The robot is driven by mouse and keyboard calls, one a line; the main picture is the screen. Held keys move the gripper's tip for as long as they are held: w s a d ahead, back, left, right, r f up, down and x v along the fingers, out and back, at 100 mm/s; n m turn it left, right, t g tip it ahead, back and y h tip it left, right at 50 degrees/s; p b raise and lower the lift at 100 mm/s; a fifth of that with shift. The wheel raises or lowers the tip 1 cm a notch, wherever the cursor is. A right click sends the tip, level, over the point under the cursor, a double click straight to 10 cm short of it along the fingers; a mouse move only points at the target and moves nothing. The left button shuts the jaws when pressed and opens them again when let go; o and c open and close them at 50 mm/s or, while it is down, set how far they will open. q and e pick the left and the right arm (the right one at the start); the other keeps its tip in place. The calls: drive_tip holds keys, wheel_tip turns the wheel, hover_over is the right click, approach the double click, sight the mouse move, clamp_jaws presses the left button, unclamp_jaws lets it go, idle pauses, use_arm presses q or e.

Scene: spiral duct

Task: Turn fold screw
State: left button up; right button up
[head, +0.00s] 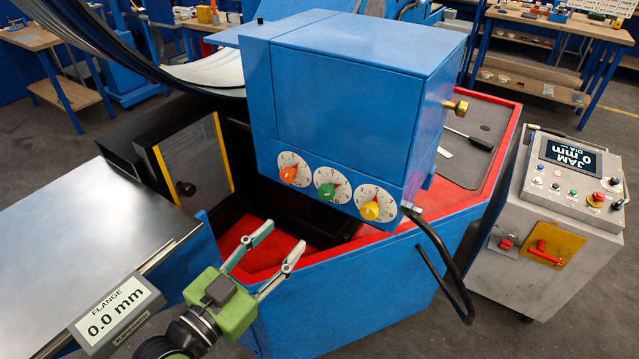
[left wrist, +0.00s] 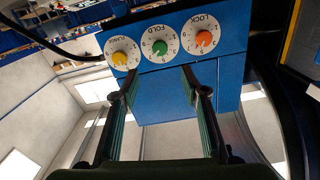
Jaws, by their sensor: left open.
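The blue machine head (head: 345,105) has three white dials in a row on its lower front. The fold screw is the middle green knob (head: 326,190), and its FOLD label shows upside down in the left wrist view (left wrist: 160,47). An orange LOCK knob (head: 289,174) and a yellow knob (head: 369,210) flank it. My left gripper (head: 284,238) is open and empty, below and in front of the dials. In the left wrist view its fingers (left wrist: 159,75) point toward the green knob, apart from it. My right gripper is not in view.
A flange readout (head: 117,312) shows 0.0 mm beside a metal table (head: 90,220) at the left. A black bent bar (head: 440,255) hangs right of the dials. A grey control console (head: 560,220) with a JAM 0 mm display stands at the right.

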sight(324, 195)
use_arm(q)
drive_tip(key=p+x, duration=0.3)
drive_tip(key=x, duration=1)
drive_tip(key=shift+w+d, duration=0.15)
drive_tip(key=shift+w, duration=0.15)
drive_tip(key=c, duration=1.1)
